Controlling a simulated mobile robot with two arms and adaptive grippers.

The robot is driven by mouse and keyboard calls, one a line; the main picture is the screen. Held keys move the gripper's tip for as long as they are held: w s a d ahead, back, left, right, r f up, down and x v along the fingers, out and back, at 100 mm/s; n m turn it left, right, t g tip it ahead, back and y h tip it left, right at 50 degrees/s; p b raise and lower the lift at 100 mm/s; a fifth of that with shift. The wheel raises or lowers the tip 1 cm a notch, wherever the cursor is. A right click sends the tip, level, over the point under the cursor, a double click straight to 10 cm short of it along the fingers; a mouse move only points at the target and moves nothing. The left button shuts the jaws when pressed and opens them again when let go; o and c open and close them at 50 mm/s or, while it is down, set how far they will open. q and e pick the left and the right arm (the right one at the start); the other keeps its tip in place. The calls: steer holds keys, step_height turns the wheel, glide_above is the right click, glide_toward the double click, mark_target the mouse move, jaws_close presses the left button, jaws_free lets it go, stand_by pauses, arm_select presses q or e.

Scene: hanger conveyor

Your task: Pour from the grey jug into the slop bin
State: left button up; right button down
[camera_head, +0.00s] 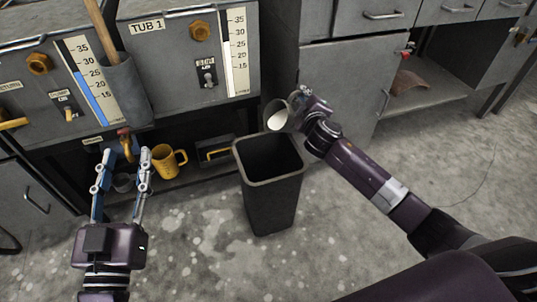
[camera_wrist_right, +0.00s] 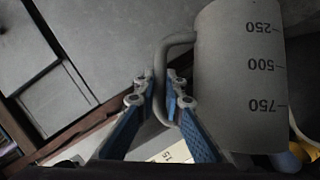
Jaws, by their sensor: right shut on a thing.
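The grey jug (camera_head: 270,112) is up at the back right corner of the slop bin (camera_head: 270,208), a dark, open-topped bin standing on the floor. Pale contents show in the jug's mouth; no stream is visible. My right gripper (camera_head: 299,98) is shut on the jug's handle. In the right wrist view, the gripper (camera_wrist_right: 163,92) closes around the handle, and the jug (camera_wrist_right: 235,60) shows marks 250, 500 and 750. The bin's inside looks dark, and its contents cannot be made out. My left gripper (camera_head: 124,154) is open and empty, left of the bin.
A yellow mug (camera_head: 168,161) stands on the low shelf left of the bin. Behind are tub units with gauges, including TUB 1 (camera_head: 185,60), and a grey cabinet (camera_head: 345,85). The floor in front of the bin is clear.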

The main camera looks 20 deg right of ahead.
arm_select(q)
steer(key=shift+r, duration=0.25)
arm_select(e)
steer(key=shift+r, duration=0.2)
steer(key=shift+a, duration=0.15)
arm_select(q)
steer(key=s+r+t+h+b, duration=0.1)
steer(key=s+r+t, duration=0.2)
steer(key=r, duration=0.5)
steer(key=shift+s+t+h+b, duration=0.3)
steer(key=shift+s+t+b, duration=0.1)
steer(key=shift+t, duration=0.4)
arm_select(e)
steer(key=shift+s+a+n+t, duration=0.15)
steer(key=shift+a+n+t, duration=0.15)
steer(key=shift+n, duration=0.1)
stand_by(0.8)
arm_select(q)
steer(key=shift+s+r, duration=0.1)
steer(key=shift+s+r, duration=0.1)
steer(key=shift+s, duration=0.05)
stand_by(0.5)
